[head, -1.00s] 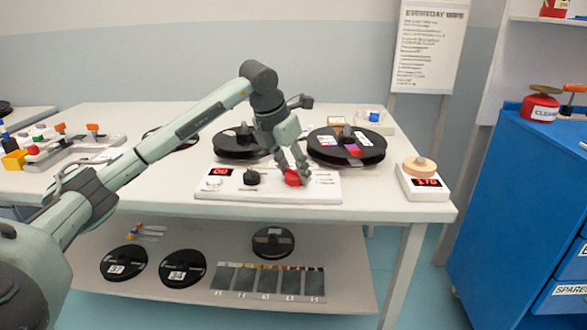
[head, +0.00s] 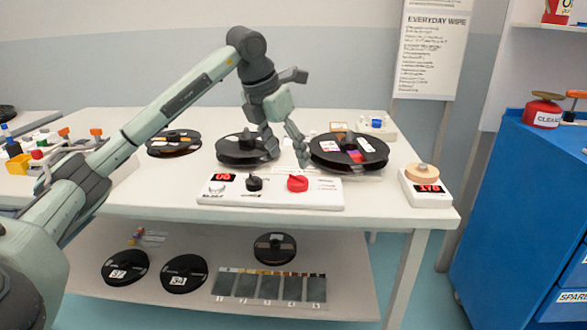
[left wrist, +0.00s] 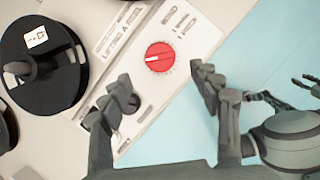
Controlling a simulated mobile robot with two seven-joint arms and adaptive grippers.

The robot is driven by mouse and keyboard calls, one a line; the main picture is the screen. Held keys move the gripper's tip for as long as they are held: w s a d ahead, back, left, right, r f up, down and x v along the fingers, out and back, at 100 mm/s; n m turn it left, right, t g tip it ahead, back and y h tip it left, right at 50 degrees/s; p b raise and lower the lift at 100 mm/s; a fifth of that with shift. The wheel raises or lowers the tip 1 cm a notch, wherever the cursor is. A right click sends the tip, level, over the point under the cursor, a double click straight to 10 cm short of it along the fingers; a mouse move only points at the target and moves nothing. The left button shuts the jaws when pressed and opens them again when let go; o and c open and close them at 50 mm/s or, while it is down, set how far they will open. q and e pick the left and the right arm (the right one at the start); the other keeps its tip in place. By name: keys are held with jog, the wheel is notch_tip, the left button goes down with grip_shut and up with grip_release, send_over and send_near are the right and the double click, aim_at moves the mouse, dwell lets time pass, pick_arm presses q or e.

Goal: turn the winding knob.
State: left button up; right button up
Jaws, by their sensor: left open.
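A white control panel (head: 270,203) lies at the table's front edge, with a red knob (head: 297,183), a black knob (head: 254,183) and a red display (head: 223,177). Which knob is the winding knob I cannot tell. My left gripper (head: 288,156) is open and empty, above and behind the red knob, apart from it. In the left wrist view the red knob (left wrist: 159,56) has a white mark pointing left, and shows beyond the gap between my left fingertips (left wrist: 163,77). Part of what seems my right gripper shows at that view's right edge, its jaws unclear.
Black reels (head: 246,148) and (head: 348,150) stand behind the panel. A small scale (head: 428,190) with a tan disc is at the right. More reels (head: 184,273) lie on the lower shelf. A blue cabinet (head: 520,210) stands at right.

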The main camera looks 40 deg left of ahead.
pick_arm(q)
jog(key=shift+v, duration=2.4)
jog(key=shift+f, duration=0.1)
